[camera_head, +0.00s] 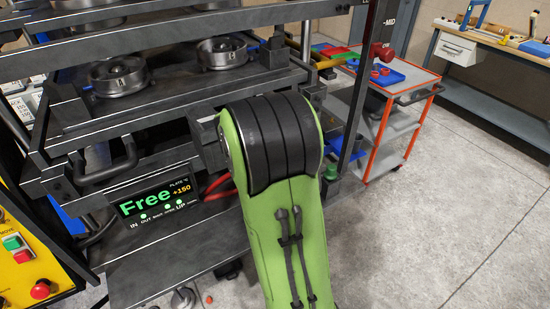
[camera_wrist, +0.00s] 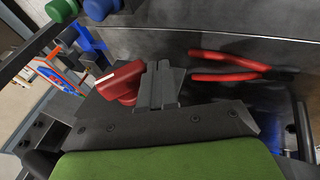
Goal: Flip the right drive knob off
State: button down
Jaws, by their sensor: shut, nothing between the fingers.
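A red knob (camera_wrist: 120,82) shows in the wrist view, just left of my fingers. I take it for the right drive knob, but no label on it is readable. My gripper (camera_wrist: 160,68) is shut and empty, with its grey fingers side by side. The fingers overlap the knob's right edge in this view, and I cannot tell whether they touch it. In the head view my green arm hides my gripper and this knob. The display (camera_head: 158,200) on the press reads "Free" and "+150", with green lamps below it.
Red-handled pliers (camera_wrist: 232,66) lie right of my fingers. Press plates with round moulds (camera_head: 122,76) stand behind my arm. A yellow button panel (camera_head: 28,262) is at left. An orange-framed cart (camera_head: 402,92) stands at right, with clear floor (camera_head: 450,220) before it.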

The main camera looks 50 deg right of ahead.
jog(key=shift+f+b, duration=0.45)
jog(key=shift+f, duration=0.25)
dwell(0.9)
notch_tip(320, 180, up, 10)
jog(key=p, duration=0.2)
dwell(0.7)
